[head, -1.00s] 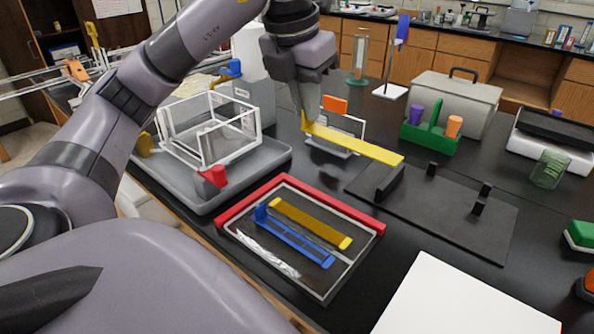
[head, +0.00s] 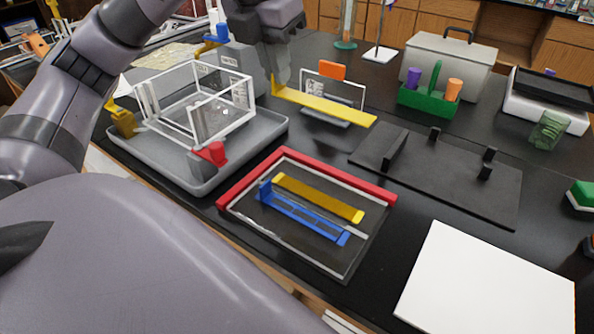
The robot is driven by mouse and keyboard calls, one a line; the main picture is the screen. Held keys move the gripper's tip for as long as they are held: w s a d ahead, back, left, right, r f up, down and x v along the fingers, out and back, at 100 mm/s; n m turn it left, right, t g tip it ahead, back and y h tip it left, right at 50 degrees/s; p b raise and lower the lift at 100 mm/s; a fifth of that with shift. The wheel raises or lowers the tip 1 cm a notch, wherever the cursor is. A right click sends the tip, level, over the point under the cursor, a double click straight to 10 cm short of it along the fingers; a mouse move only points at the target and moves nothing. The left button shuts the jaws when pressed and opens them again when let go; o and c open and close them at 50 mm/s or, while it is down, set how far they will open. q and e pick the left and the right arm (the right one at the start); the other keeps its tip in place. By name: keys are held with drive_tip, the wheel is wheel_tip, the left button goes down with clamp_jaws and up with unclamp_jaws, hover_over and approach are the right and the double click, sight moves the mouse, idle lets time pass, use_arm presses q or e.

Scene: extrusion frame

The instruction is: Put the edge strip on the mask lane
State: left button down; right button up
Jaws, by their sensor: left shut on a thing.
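My left gripper (head: 277,82) is shut on the left end of a long yellow strip (head: 325,105), seemingly the edge strip. The strip is held above the bench, pointing right, its far end by the back left corner of a black plate (head: 455,190). In front lies a dark panel with a red border (head: 240,178) along its left and back sides. On it lie another yellow strip (head: 318,198) and a blue strip (head: 303,217), side by side. I cannot tell which part is the mask lane. My right gripper is not in view.
A grey tray (head: 270,150) with a clear box frame (head: 196,105) stands at left. Behind the held strip is a small stand with an orange block (head: 332,70). A green caddy (head: 428,100) and grey case (head: 450,66) stand behind. A white board (head: 488,285) lies front right.

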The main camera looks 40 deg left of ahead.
use_arm(q)
wheel_tip(320, 180, down, 15)
drive_tip(key=b, duration=0.4)
drive_tip(key=shift+f+b, duration=0.3)
drive_tip(key=shift+f, duration=1.7)
drive_tip(key=shift+f, duration=0.15)
drive_tip(key=c, duration=1.3)
unclamp_jaws()
